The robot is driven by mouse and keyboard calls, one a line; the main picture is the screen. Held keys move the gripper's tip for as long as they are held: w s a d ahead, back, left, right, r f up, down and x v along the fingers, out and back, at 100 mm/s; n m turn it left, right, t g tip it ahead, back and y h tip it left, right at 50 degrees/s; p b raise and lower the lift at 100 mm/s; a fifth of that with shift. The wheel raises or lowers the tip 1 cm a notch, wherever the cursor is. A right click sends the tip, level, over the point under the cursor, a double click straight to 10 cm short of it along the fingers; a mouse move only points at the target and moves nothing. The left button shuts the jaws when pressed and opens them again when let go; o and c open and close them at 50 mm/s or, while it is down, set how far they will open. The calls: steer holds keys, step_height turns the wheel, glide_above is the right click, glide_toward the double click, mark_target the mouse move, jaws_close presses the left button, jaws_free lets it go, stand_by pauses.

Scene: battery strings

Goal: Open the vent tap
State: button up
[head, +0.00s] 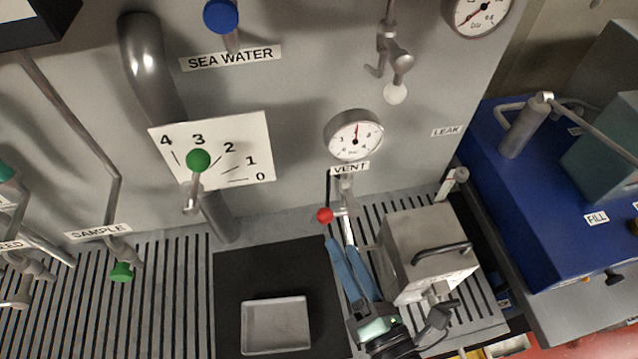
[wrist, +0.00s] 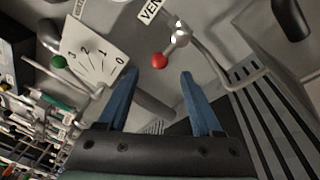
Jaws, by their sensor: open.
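The vent tap has a red ball knob (head: 325,215) on a short lever, sticking out to the left of a thin metal pipe below the VENT label (head: 349,168). In the wrist view the red knob (wrist: 159,61) appears between and just beyond my fingertips, with its metal valve body (wrist: 180,38) up and to the right. My gripper (head: 340,246) is open and empty, its two blue fingers pointing up at the tap from below. In the wrist view my gripper (wrist: 158,76) shows a clear gap between the fingers. I see no contact with the knob.
A round gauge (head: 354,136) sits above the tap. A metal box with a black handle (head: 428,255) stands close to the right of my gripper. A shallow grey tray (head: 276,325) lies lower left. A numbered plate with a green-knobbed lever (head: 198,159) is to the left.

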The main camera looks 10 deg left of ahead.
mark_target(339, 213)
steer(key=p+x, duration=0.1)
steer(key=x, duration=1)
steer(key=shift+w+a, duration=0.2)
steer(key=shift+w, duration=0.1)
jaws_close()
